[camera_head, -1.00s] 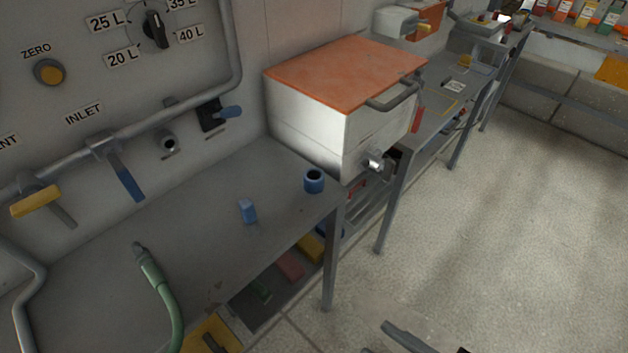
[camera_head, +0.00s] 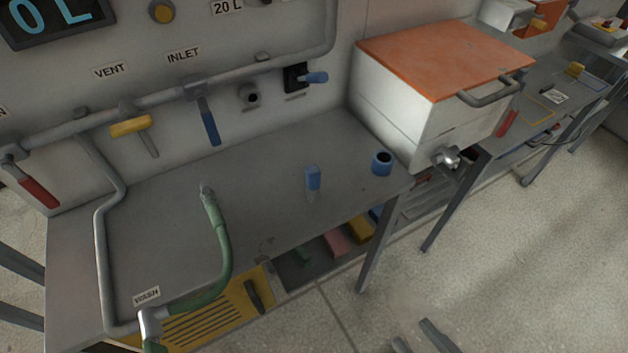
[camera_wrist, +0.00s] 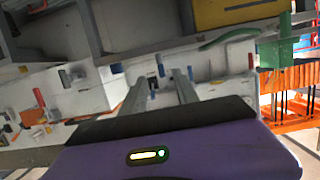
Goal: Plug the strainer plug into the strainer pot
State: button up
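A small upright blue block-shaped piece with a paler lower part, which looks like the strainer plug (camera_head: 312,180), stands on the grey bench. To its right, near the bench edge by the white box, stands a short blue cylinder with a dark open top, which looks like the strainer pot (camera_head: 382,169). The two are apart. My gripper (camera_head: 414,335) shows at the bottom edge of the head view, over the floor and well away from both. In the wrist view my gripper (camera_wrist: 160,78) has its two grey fingers spread, with nothing held between them.
A white box with an orange lid (camera_head: 445,58) stands right of the bench (camera_head: 160,215). A green hose (camera_head: 222,240) lies on the bench at left. Levers and pipes line the wall panel (camera_head: 230,50) behind. The floor (camera_head: 500,250) in front is clear.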

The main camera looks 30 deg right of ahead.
dwell(0.3)
jog(key=shift+o, duration=1.4)
jog(key=m+g+h+p, duration=0.1)
jog(key=p, duration=0.8)
send_near(308, 170)
jog(key=w+f, duration=0.3)
jog(key=w+d+f, duration=0.1)
jog(key=shift+w+f, duration=0.3)
jog(key=shift+f, duration=0.05)
jog(key=shift+d+p+x, duration=0.15)
jog(key=shift+p+x, duration=0.2)
jog(key=shift+x, duration=1.6)
jog(key=shift+d+p+x, duration=0.1)
jog(key=shift+p+x, duration=0.25)
jog(key=shift+x, duration=1.65)
jog(key=shift+r, duration=0.15)
grip_shut()
